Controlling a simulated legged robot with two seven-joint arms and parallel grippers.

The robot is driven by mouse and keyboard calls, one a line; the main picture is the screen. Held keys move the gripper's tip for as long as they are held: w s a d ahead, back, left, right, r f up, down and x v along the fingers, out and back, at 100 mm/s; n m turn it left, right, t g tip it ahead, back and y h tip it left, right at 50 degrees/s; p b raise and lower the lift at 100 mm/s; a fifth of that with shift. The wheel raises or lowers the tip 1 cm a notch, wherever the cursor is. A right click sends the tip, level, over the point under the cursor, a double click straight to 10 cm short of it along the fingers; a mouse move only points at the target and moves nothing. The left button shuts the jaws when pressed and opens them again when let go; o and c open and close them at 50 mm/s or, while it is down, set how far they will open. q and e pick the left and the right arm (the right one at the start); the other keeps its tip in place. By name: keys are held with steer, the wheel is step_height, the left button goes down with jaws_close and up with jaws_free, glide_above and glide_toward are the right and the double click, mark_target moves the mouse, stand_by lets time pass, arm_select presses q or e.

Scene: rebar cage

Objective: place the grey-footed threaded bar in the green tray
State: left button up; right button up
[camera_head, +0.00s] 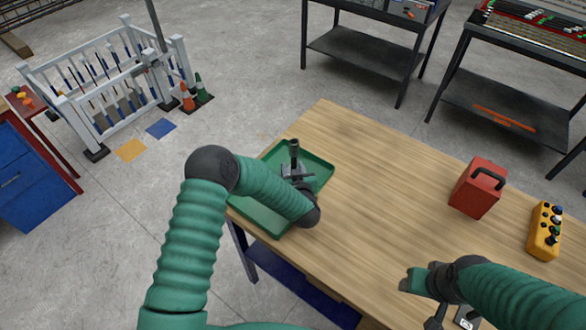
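The green tray (318,172) lies on the near left end of the wooden table. A dark upright bar (294,152) shows over the tray, with a grey block-like part around its lower end; I take it for the grey-footed threaded bar. My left gripper (291,180) is over the tray, right at the bar's lower part. My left forearm and wrist hide part of the tray and most of the fingers, so I cannot tell whether they grip the bar or whether it touches the tray floor. My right gripper (424,284) is over the table's near right part, its fingers unclear.
A red box with a black handle (478,187) and a yellow control box with buttons (545,230) stand on the right of the table (370,180). The table's middle is clear. White railings (105,85), cones (187,97) and dark shelved benches (365,50) stand beyond.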

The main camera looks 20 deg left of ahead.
arm_select(q)
steer(key=v, duration=1.2)
steer(key=shift+r, duration=0.1)
steer(key=d+m+h, duration=0.1)
steer(key=d+r+m+h, duration=0.1)
steer(key=h, duration=0.1)
steer(key=d+r+m+h, duration=0.1)
steer(key=shift+w+h, duration=0.25)
steer(key=shift+h, duration=0.15)
steer(key=s+a+r+m+g, duration=0.1)
steer(key=s+a+g, duration=0.3)
steer(key=s, duration=0.7)
steer(key=s+a+m+g+h, duration=0.1)
steer(key=s+a+g, duration=0.3)
steer(key=s, duration=0.7)
steer(key=shift+a+r+g, duration=0.15)
steer(key=shift+r+g, duration=0.25)
steer(key=shift+g, duration=0.4)
